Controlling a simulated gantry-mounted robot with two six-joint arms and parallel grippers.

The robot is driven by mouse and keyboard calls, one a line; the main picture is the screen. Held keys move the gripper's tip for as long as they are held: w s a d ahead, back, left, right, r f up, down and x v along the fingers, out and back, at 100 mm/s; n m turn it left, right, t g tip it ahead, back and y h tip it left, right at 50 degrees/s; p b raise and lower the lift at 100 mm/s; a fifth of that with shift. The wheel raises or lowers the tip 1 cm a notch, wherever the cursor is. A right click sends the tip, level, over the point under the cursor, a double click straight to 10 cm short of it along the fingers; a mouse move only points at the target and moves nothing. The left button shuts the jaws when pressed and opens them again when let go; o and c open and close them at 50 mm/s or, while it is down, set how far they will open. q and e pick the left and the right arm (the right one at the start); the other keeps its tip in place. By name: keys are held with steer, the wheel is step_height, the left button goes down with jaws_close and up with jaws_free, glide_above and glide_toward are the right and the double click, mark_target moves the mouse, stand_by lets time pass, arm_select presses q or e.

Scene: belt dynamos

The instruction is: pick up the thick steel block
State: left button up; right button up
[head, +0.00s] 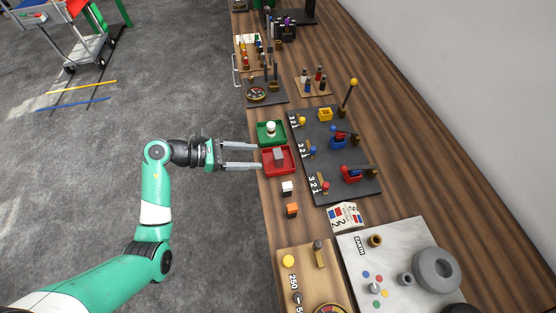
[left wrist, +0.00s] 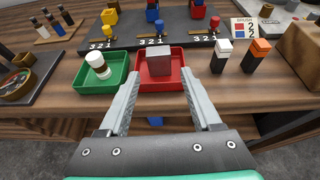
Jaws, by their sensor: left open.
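The thick steel block (head: 278,154) is a grey block standing in the red tray (head: 285,171), near the table's left edge in the head view. In the left wrist view the block (left wrist: 159,60) stands in the red tray (left wrist: 178,83), ahead and between the lines of my fingers. My left gripper (head: 261,156) is open and empty, with its fingertips at the table edge beside the red and green trays. In the left wrist view its two fingers (left wrist: 162,85) are spread wide, apart from the block. My right gripper is not in view.
A green tray (head: 263,139) with a white piece (head: 271,128) adjoins the red tray. White-topped (head: 287,188) and orange-topped (head: 292,210) pieces stand on the other side. A dark board (head: 330,178) with knobs and posts lies beyond.

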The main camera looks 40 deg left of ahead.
mark_target(274, 155)
arm_select(q)
steer(key=x, duration=0.3)
steer(key=shift+w+d+b, duration=0.15)
steer(key=shift+w+b, duration=0.05)
steer(key=shift+b, duration=0.15)
steer(key=shift+w+d+f, duration=0.15)
steer(key=shift+w+f, duration=0.1)
steer(key=x, duration=0.1)
steer(key=b+x, duration=0.1)
steer(key=x, duration=0.1)
steer(key=b+x, duration=0.1)
steer(key=shift+w+r, duration=0.15)
steer(key=shift+w, duration=0.25)
jaws_close()
